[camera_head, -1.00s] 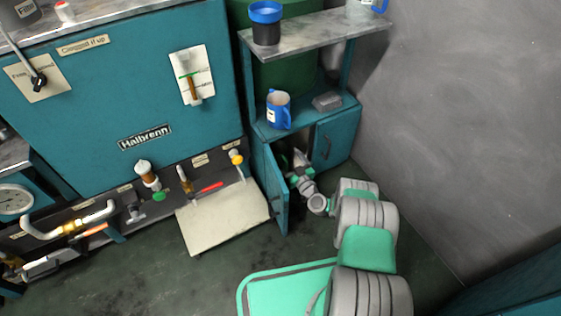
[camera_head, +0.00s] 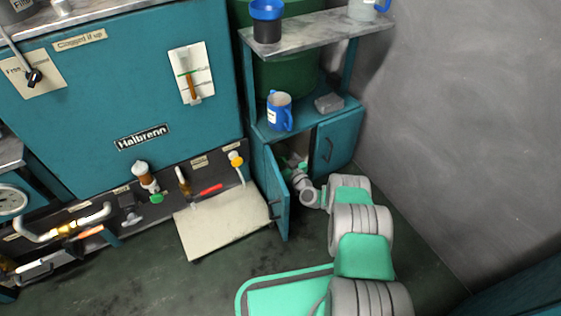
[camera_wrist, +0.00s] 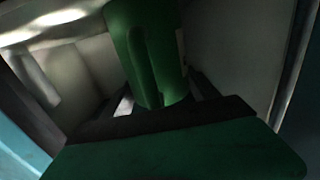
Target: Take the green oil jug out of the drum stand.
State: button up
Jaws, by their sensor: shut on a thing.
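The green oil jug (camera_wrist: 145,45) stands inside the dim cupboard in the wrist view, with its handle toward my camera. My gripper (camera_wrist: 165,98) has its dark fingers on either side of the jug's lower visible part and is shut on it. The jug's top and bottom are out of sight. In the head view the drum stand (camera_head: 338,142) is a teal frame with a lower cupboard, its left door (camera_head: 276,196) open and its right door shut. My arm reaches into the left opening. I cannot make out the jug there.
A blue jug (camera_head: 279,112) and a grey block (camera_head: 328,103) sit on the stand's middle shelf. A dark pot with a blue rim (camera_head: 266,22) is on the upper shelf. A cream plate (camera_head: 222,221) is left of the open door. Cupboard walls are close around my gripper.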

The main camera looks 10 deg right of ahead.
grip_shut()
dwell(0.4)
